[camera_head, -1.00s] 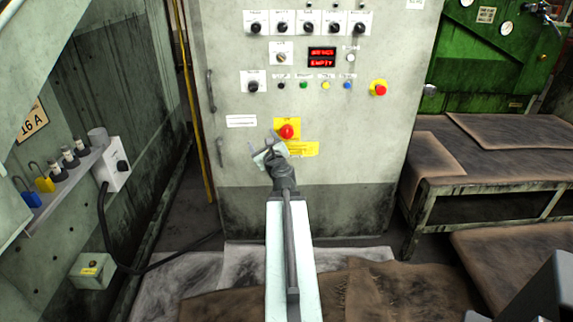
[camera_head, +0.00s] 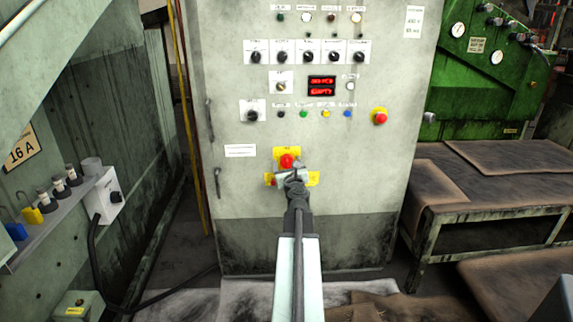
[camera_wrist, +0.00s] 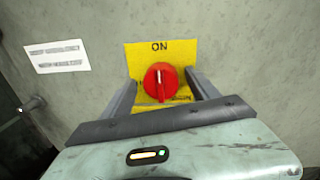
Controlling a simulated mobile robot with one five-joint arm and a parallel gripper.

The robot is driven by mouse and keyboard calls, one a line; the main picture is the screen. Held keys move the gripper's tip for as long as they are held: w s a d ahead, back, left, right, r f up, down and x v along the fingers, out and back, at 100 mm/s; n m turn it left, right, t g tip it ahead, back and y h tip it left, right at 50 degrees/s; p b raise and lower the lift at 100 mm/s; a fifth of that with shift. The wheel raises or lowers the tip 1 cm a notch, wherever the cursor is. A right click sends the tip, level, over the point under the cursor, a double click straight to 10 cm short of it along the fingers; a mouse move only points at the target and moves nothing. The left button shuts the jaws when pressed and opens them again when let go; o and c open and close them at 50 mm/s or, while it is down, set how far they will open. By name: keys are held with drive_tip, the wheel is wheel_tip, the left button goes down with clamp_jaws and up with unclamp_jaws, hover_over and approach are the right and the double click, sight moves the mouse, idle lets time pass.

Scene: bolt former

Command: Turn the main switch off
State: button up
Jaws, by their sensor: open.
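The main switch is a red rotary knob (camera_head: 287,161) on a yellow plate on the grey cabinet front. In the wrist view the red knob (camera_wrist: 160,84) has its ridge upright, lined up with the word ON above it on the yellow plate (camera_wrist: 148,52). My gripper (camera_head: 287,174) is open just below the knob in the head view. In the wrist view its two fingers lie left and right of the knob, with nothing held. I cannot tell how far the fingertips are from the plate. The lower part of the plate is partly hidden.
A white label (camera_wrist: 57,56) is left of the switch. A handle (camera_head: 217,182) sticks out at the cabinet's left edge.

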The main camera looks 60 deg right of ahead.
drive_tip(key=shift+s, duration=0.1)
drive_tip(key=c, duration=1.1)
drive_tip(key=shift+s, duration=0.25)
drive_tip(key=shift+c, duration=1.3)
drive_tip(key=shift+w, duration=0.2)
drive_tip(key=shift+r+n+p, duration=0.1)
drive_tip(key=shift+n+p, duration=0.3)
drive_tip(key=shift+n, duration=1.8)
drive_tip(key=n, duration=0.4)
drive_tip(key=shift+w+g+p, duration=0.1)
drive_tip(key=shift+g+p, duration=0.2)
drive_tip(key=shift+g, duration=0.1)
drive_tip(key=n, duration=0.4)
drive_tip(key=shift+a+n, duration=0.1)
drive_tip(key=shift+n, duration=0.2)
drive_tip(key=shift+n+g, duration=0.4)
drive_tip(key=shift+n, duration=1.6)
